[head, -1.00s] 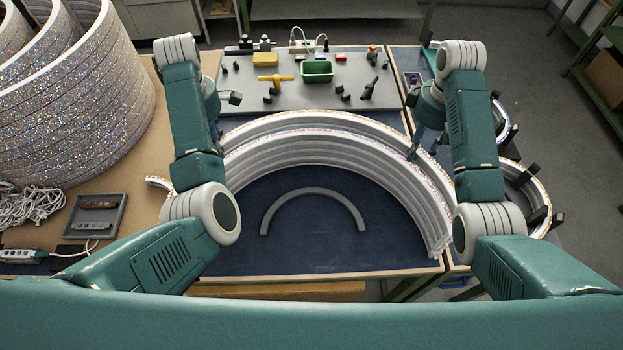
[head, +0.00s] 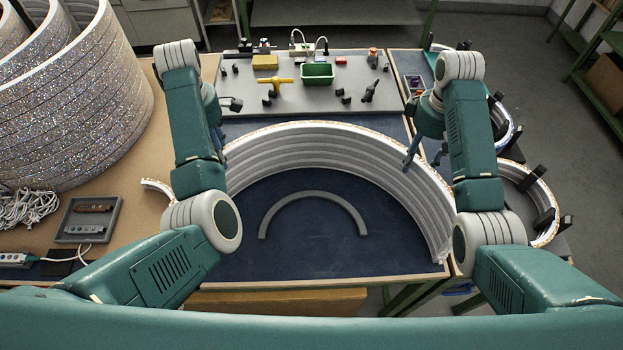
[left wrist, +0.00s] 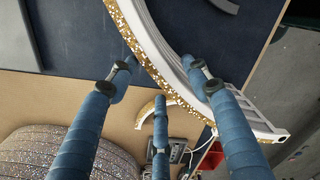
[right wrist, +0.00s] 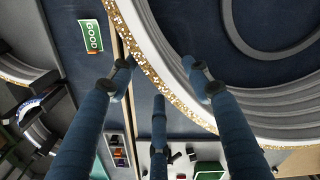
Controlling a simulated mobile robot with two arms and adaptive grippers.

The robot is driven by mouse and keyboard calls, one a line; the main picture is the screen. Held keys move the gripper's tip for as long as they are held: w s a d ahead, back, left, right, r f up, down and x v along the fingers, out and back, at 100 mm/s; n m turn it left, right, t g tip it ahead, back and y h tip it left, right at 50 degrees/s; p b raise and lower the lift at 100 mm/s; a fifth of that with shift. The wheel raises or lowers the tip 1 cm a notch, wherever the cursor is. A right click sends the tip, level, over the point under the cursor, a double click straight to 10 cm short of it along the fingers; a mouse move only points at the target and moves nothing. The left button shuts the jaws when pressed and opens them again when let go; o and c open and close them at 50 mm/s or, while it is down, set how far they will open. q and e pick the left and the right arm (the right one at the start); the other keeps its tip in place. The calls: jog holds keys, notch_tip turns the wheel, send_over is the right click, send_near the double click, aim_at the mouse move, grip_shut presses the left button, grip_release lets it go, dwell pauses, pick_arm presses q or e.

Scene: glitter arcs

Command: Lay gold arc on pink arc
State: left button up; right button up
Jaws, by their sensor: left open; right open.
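The gold arc (head: 325,125), white with gold glitter on its outer side, lies on top of the stack of white arcs on the dark blue bench top. No pink glitter shows now; the pink arc cannot be told apart in the stack. My left gripper (head: 218,140) is open at the stack's left side; in the left wrist view the gold arc (left wrist: 150,45) passes between its spread fingers (left wrist: 157,66). My right gripper (head: 423,158) is open at the right side; in the right wrist view the gold arc (right wrist: 140,58) runs between its fingers (right wrist: 154,66).
A thin grey arc (head: 315,195) lies inside the stack's curve. A grey board (head: 320,96) with a green bin (head: 317,74) and small tools is behind. Tall glitter rings (head: 75,110) stand at left. More arcs (head: 545,205) stand in black holders at right.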

pick_arm(q)
notch_tip(320, 180, up, 7)
jog(key=shift+d+f, duration=0.15)
jog(key=shift+f, duration=0.05)
pick_arm(e)
jog(key=shift+d, duration=0.1)
pick_arm(q)
jog(key=shift+s, duration=0.1)
pick_arm(e)
jog(key=r, duration=0.5)
jog(key=shift+d, duration=0.2)
notch_tip(320, 180, up, 7)
jog(key=shift+a, duration=0.2)
dwell(0.6)
